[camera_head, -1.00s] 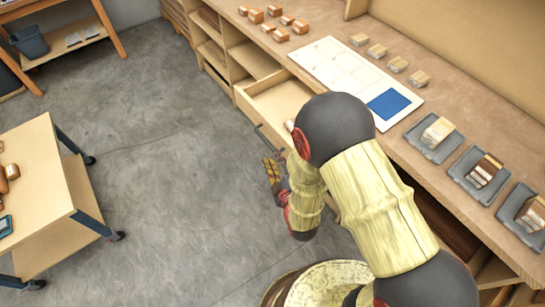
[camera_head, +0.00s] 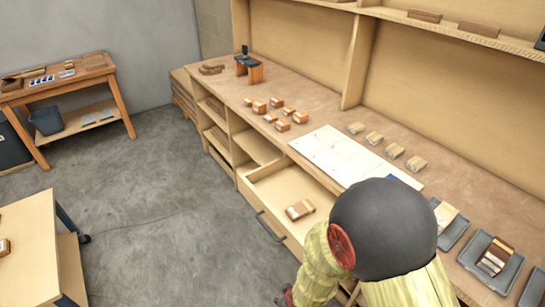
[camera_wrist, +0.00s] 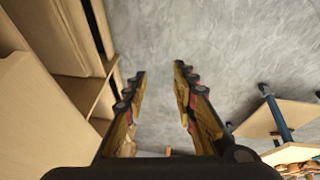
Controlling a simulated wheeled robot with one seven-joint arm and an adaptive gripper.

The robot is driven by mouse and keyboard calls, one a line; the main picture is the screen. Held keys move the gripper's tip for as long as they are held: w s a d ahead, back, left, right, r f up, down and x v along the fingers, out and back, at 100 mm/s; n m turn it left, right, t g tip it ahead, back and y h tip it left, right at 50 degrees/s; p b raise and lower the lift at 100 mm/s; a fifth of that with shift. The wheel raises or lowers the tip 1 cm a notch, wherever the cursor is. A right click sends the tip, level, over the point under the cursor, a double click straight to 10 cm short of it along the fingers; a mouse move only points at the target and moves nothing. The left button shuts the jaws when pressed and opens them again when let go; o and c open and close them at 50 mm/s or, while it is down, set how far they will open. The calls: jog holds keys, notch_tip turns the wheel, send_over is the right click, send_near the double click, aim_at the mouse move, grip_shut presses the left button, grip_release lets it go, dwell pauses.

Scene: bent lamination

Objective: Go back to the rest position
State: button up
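My gripper (camera_wrist: 160,85) shows in the wrist view with its two fingers apart and nothing between them. Bare grey floor lies beyond the fingertips. The shelving and drawer fronts are to its left, and a small table is to its right. In the head view my arm rises at the lower right, in front of the workbench, and my gripper is out of that view.
A workbench (camera_head: 230,90) runs along the right, with small blocks, a white sheet (camera_head: 335,155) and grey trays (camera_head: 491,262). Its drawer (camera_head: 275,190) is open, with a block (camera_head: 300,210) inside. A small table (camera_head: 30,245) stands lower left. The floor (camera_head: 150,190) between is clear.

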jog(key=s+d+r+m, duration=0.2)
jog(key=s+d+r, duration=0.1)
jog(key=r, duration=1)
jog(key=s+d+r+m+h, duration=0.1)
jog(key=s+d+r+m, duration=0.2)
jog(key=r, duration=1)
jog(key=s+d+r+m+t, duration=0.1)
jog(key=s+d+r+m, duration=0.2)
jog(key=d+r, duration=0.5)
notch_tip(320, 180, up, 6)
jog(key=shift+s+d+f+h, duration=0.15)
jog(key=shift+d+h, duration=0.1)
jog(key=shift+h, duration=0.05)
